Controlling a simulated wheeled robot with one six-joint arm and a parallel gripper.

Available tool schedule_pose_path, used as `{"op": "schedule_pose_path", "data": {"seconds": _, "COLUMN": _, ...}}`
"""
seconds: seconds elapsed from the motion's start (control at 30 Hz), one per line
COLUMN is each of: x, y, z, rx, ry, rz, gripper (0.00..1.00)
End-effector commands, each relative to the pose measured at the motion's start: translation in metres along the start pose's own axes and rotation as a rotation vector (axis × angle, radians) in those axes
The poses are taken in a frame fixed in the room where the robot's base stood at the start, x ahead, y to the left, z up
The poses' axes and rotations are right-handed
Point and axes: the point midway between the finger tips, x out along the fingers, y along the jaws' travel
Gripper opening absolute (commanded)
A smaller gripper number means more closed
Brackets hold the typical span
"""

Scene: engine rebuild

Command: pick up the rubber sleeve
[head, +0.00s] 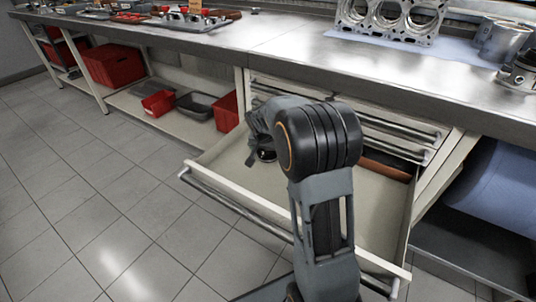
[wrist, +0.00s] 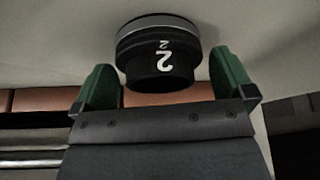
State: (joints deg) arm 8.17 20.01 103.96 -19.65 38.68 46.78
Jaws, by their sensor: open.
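A black, round, stepped piece with a lighter ring and a white "2" on it, which looks like the rubber sleeve (wrist: 158,50), sits on the pale drawer floor in the wrist view. In the head view it is a small dark shape (head: 267,155) in the open drawer, partly hidden by my arm. My gripper (wrist: 163,78) is open, with green fingers on either side of the piece's narrower near end. Gaps show between the fingers and the piece; I see no grip on it.
The open drawer (head: 228,164) has raised walls and a front bar handle. A brown strip (head: 386,170) lies at its back right. The metal bench (head: 270,42) overhangs it and bears an engine block (head: 388,20). Red bins (head: 112,64) stand on the shelf to the left.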

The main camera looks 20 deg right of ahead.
Motion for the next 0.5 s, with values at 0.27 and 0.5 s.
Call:
{"op": "schedule_pose_path", "data": {"seconds": 0.27, "x": 0.0014, "y": -0.0002, "z": -0.0006, "rx": 0.0, "ry": 0.001, "rz": -0.001, "gripper": 0.96}}
{"op": "schedule_pose_path", "data": {"seconds": 0.5, "x": 0.0013, "y": -0.0002, "z": -0.0006, "rx": 0.0, "ry": 0.001, "rz": -0.001, "gripper": 0.73}}
